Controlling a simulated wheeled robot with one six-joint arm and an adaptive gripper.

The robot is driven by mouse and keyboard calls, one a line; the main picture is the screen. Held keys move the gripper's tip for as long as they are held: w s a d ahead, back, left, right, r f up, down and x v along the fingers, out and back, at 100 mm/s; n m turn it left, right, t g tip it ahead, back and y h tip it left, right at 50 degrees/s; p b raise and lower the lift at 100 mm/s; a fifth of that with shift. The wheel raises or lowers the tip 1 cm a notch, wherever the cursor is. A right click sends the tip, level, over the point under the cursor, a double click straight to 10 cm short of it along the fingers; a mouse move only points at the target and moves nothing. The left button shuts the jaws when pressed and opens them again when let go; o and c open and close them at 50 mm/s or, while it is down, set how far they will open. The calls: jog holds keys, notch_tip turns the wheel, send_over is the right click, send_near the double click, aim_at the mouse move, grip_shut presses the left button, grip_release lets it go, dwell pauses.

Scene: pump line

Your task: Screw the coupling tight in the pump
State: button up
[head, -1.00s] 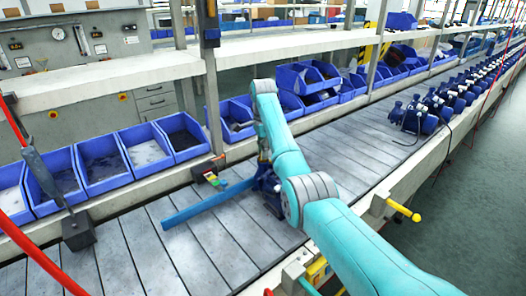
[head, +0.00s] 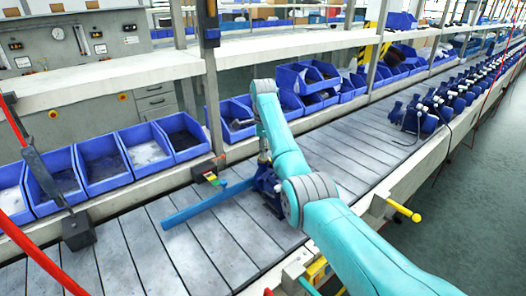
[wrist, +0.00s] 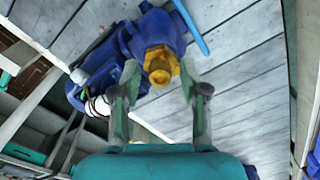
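The blue pump (head: 268,188) stands on the slatted line, partly hidden behind my arm. In the wrist view the pump (wrist: 105,65) fills the upper left. The brass coupling (wrist: 160,65) sits at the pump's near end, with a hex-like face toward the camera. My gripper (wrist: 162,88) has its two fingers apart, one on each side of the coupling. Brass shows close against the right finger; I cannot tell whether both fingertips touch it. In the head view my gripper is small and reaches down at the pump. How far the coupling is screwed in cannot be seen.
A long blue bar (head: 208,204) extends left from near the pump, over the slats. Blue bins (head: 103,163) line the back edge. A small device with coloured buttons (head: 210,174) sits behind the pump. More pumps (head: 420,115) stand farther right.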

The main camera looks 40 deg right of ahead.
jog(key=shift+n, duration=1.7)
jog(key=shift+n, duration=1.8)
jog(key=shift+n, duration=1.7)
jog(key=shift+n, duration=1.7)
